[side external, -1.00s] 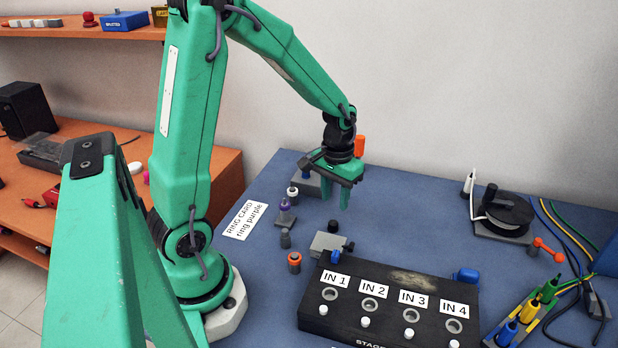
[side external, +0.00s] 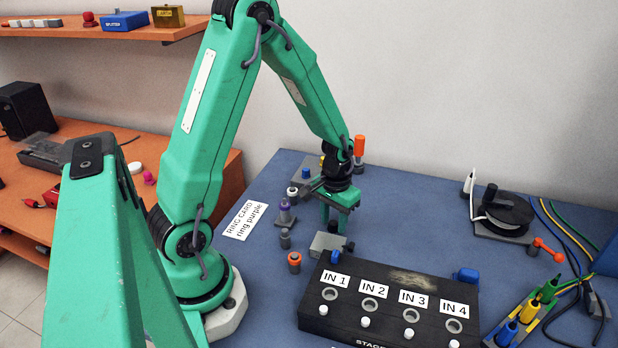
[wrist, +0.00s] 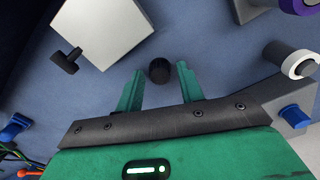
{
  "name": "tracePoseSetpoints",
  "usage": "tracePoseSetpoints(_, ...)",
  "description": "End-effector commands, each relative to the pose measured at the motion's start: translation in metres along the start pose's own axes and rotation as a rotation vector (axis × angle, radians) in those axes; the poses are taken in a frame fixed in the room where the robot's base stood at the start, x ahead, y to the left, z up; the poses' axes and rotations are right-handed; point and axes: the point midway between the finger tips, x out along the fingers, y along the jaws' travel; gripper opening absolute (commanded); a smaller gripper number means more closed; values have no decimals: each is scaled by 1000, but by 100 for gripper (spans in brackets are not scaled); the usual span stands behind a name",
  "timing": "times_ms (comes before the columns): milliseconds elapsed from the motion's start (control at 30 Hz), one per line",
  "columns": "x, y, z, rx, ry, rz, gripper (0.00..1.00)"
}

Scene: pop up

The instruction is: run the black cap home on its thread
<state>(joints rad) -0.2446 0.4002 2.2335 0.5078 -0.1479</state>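My gripper (wrist: 159,82) points down with its two green fingers spread apart. In the wrist view a round black cap (wrist: 159,70) lies between the fingertips, with a visible gap to each finger. In the side view the gripper (side external: 335,227) is low over the table, behind a pale grey block (side external: 326,246), and hides that cap. The block also shows in the wrist view (wrist: 103,32). A black knob on a short stem (wrist: 66,61) is at the block's side. I cannot make out the cap's thread.
A black panel labelled IN 1 to IN 4 (side external: 390,283) stands in front. Left of my gripper are an orange-ringed peg (side external: 294,258), a small grey peg (side external: 285,240) and a purple-ringed post (side external: 285,207). A white-ringed peg (wrist: 299,64) is on the right in the wrist view.

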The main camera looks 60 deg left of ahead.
Motion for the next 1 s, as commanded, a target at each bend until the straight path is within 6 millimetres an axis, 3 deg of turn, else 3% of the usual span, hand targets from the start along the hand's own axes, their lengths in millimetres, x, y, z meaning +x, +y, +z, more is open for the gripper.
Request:
tracePoseSetpoints(167,0,0,0,0,0,0,38)
tracePoseSetpoints(367,0,0,0,0,0,0,2)
tracePoseSetpoints(400,0,0,0,0,0,0,0)
tracePoseSetpoints(667,-7,0,-1,0,2,0,0)
tracePoseSetpoints(1000,-34,0,0,0,2,0,0)
